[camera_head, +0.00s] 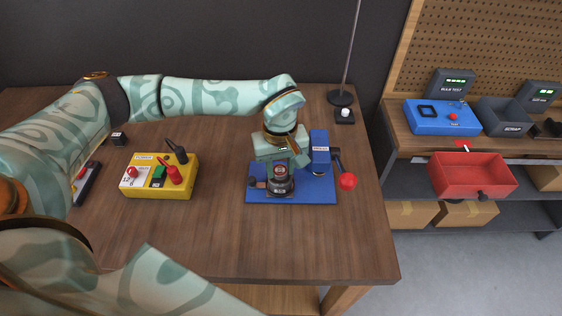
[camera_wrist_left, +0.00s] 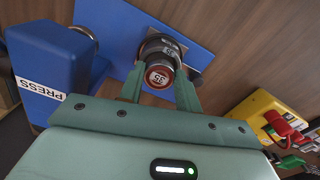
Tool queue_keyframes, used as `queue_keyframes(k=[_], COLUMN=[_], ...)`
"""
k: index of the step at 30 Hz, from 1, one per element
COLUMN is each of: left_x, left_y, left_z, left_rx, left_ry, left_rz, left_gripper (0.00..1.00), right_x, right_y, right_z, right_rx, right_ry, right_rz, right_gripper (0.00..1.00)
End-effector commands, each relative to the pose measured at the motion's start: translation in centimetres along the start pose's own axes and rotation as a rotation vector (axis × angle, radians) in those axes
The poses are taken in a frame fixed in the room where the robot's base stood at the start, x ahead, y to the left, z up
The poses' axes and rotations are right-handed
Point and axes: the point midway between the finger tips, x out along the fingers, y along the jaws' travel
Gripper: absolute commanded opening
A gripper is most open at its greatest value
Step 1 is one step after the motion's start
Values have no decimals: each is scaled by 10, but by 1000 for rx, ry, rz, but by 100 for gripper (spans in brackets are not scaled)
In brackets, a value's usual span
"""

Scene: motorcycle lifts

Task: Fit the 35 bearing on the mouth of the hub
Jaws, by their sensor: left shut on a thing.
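The 35 bearing (camera_wrist_left: 158,77), a dark ring with a red label reading 35, is between the fingers of my left gripper (camera_wrist_left: 160,92). In the head view my left gripper (camera_head: 281,170) points down over the blue plate of the press and is shut on the bearing. The grey metal hub (camera_head: 280,188) stands on that plate directly under the bearing. In the wrist view part of the hub (camera_wrist_left: 162,45) shows behind the bearing. I cannot tell whether the bearing touches the hub's mouth or is seated. My right gripper is out of view.
The blue press (camera_head: 320,148) stands right beside the gripper, with a red-knobbed lever (camera_head: 347,181). A yellow box (camera_head: 160,176) with red and black handles sits left. A red bin (camera_head: 471,175) and blue tester (camera_head: 442,117) are at the right. The front table is clear.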

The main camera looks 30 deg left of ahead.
Motion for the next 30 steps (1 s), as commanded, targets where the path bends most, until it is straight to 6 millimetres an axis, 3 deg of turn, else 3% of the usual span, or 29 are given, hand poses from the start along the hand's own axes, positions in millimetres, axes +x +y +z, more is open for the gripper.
queue_keyframes(k=[30], left_x=[1], left_y=[0], left_z=[1], left_rx=[-1], left_ry=[1], left_rz=[1], left_gripper=[10], right_x=[-5], right_y=[-2], right_z=[5], right_rx=[1], right_ry=[-8], right_rz=[-3], right_gripper=[36])
